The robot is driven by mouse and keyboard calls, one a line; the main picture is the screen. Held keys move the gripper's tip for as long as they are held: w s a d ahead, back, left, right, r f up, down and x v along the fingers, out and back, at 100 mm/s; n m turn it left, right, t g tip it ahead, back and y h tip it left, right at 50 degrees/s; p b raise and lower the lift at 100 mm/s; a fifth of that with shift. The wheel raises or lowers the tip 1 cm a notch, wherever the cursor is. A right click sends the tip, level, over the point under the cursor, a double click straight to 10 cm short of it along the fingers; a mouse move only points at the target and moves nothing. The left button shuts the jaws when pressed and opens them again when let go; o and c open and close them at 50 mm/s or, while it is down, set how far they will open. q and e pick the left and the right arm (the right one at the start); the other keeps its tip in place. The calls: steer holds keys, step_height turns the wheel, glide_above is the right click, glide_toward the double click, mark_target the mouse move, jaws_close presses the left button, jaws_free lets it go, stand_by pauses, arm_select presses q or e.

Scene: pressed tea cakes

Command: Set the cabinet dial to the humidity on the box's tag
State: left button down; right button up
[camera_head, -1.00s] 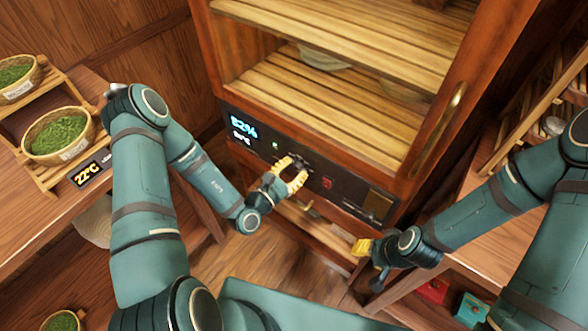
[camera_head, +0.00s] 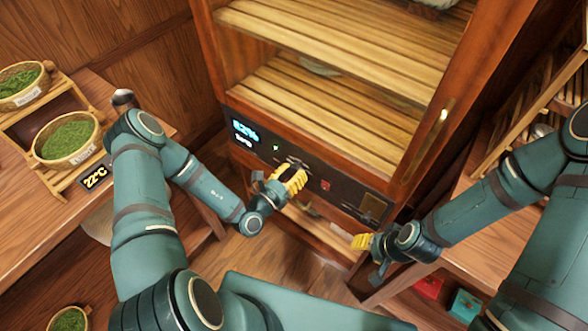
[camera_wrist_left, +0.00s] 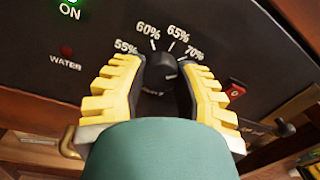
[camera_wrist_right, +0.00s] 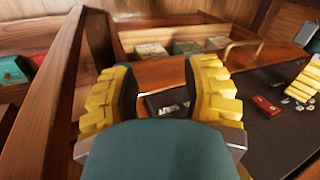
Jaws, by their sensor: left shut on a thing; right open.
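The cabinet (camera_head: 405,165) has a dark control panel (camera_head: 355,190) with a lit humidity display (camera_head: 245,131); its digits are blurred. In the left wrist view the black dial (camera_wrist_left: 163,66) sits under marks 55%, 60%, 65% and 70%. My left gripper (camera_head: 291,176) is shut on the dial, with one yellow finger on each side; the fingers (camera_wrist_left: 163,88) hide its sides. I cannot tell exactly where the dial points. My right gripper (camera_head: 362,242) is open and empty, apart from the panel; its fingers (camera_wrist_right: 160,88) show up close. No readable box tag shows.
A red box (camera_head: 429,287) and a teal box (camera_head: 466,304) stand low at the right. A green ON light (camera_wrist_left: 68,5) and a WATER lamp (camera_wrist_left: 67,51) are left of the dial. A red switch (camera_head: 325,185) is right of it. Baskets of tea (camera_head: 68,138) stand at left.

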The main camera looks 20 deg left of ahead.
arm_select(q)
steer(key=shift+n, duration=0.7)
steer(key=shift+p, duration=0.3)
steer(key=c, duration=0.6)
jaws_free()
steer(key=v, duration=1.2)
